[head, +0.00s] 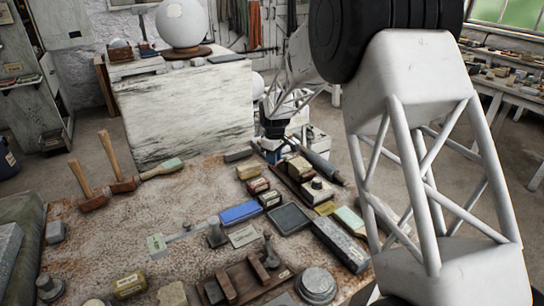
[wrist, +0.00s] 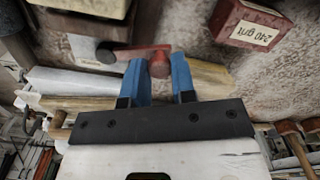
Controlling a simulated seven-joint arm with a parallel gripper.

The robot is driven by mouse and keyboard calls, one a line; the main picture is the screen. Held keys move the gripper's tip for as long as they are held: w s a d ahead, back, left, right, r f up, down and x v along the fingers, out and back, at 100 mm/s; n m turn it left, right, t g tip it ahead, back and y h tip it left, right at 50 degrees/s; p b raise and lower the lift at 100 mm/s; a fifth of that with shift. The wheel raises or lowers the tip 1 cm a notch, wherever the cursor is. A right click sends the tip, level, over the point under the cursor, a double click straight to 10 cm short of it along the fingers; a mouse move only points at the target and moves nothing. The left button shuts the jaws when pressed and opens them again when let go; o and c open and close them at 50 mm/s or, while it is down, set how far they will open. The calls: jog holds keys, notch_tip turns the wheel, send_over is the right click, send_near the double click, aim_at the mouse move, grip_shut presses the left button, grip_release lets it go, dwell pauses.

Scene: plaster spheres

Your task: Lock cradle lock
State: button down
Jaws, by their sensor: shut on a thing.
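In the wrist view, my gripper (wrist: 159,72) has two blue fingers, one on each side of the round knob of a red lever (wrist: 160,66). The fingers are closed on this knob. The lever runs left from the knob to a dark round part (wrist: 106,52), which looks like its pivot. I take this lever to be the cradle lock; how far it is turned I cannot tell. In the head view, my gripper (head: 272,150) points down at the far edge of the workbench (head: 190,200). The lever cannot be made out there.
A red box marked 240 grit (wrist: 247,24) stands right of the lever. A large white sphere (head: 182,22) rests on a wooden ring (head: 187,53) on the pale plinth behind. Mallets (head: 119,172), a blue block (head: 240,212) and several small boxes crowd the bench.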

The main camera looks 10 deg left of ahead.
jog(key=shift+s+d+n, duration=0.15)
jog(key=shift+d+n, duration=0.15)
jog(key=shift+n, duration=0.4)
jog(key=c, duration=0.9)
grip_release()
jog(key=shift+c, duration=0.2)
jog(key=shift+r, duration=0.15)
jog(key=shift+r, duration=3.75)
